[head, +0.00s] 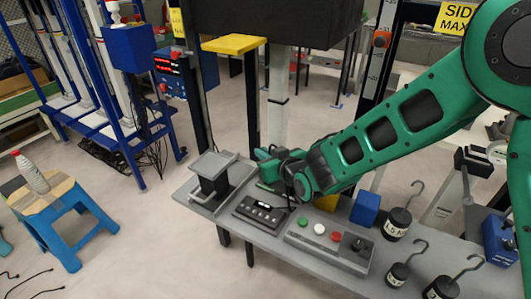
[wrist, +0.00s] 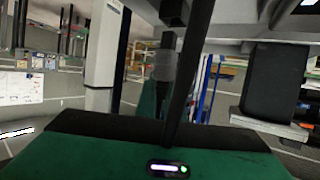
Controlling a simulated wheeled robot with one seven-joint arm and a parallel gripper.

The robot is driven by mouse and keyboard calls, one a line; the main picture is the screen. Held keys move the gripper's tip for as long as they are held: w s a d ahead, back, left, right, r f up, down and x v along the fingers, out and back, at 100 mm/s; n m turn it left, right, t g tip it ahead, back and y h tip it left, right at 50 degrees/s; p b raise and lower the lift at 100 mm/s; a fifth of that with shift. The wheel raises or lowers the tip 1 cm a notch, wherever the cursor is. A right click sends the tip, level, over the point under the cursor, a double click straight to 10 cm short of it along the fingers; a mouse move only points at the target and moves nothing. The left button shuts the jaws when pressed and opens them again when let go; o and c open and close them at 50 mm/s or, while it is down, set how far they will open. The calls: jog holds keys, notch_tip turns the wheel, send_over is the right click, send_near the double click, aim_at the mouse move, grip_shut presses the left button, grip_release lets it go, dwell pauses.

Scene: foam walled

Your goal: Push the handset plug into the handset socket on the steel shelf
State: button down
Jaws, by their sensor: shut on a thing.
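My gripper (head: 268,165) is at the end of the green arm, low over the back of the grey steel shelf (head: 228,216), behind a dark box with a small display. In the wrist view, a dark finger (wrist: 190,75) rises through the middle, with a small black piece (wrist: 174,12) at its top. The gripper is shut on what seems to be the handset plug, but the plug's shape is too dark and small to make out. I cannot pick out the handset socket in either view; the arm and fingers may cover it.
The dark display box (head: 262,213) lies before the gripper. A grey stand (head: 213,178) is on its left. A button panel (head: 329,246), a blue block (head: 365,208) and hooked weights (head: 397,224) crowd the right. A dark post (head: 251,100) rises behind.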

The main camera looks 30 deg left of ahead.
jog(key=shift+s+a+g, duration=0.1)
jog(key=shift+s+g, duration=0.05)
jog(key=shift+g, duration=0.15)
dwell(1.3)
jog(key=shift+f, duration=1.25)
jog(key=c, duration=1.8)
grip_release()
jog(key=v, duration=1)
jog(key=shift+d, duration=0.5)
jog(key=shift+s, duration=0.1)
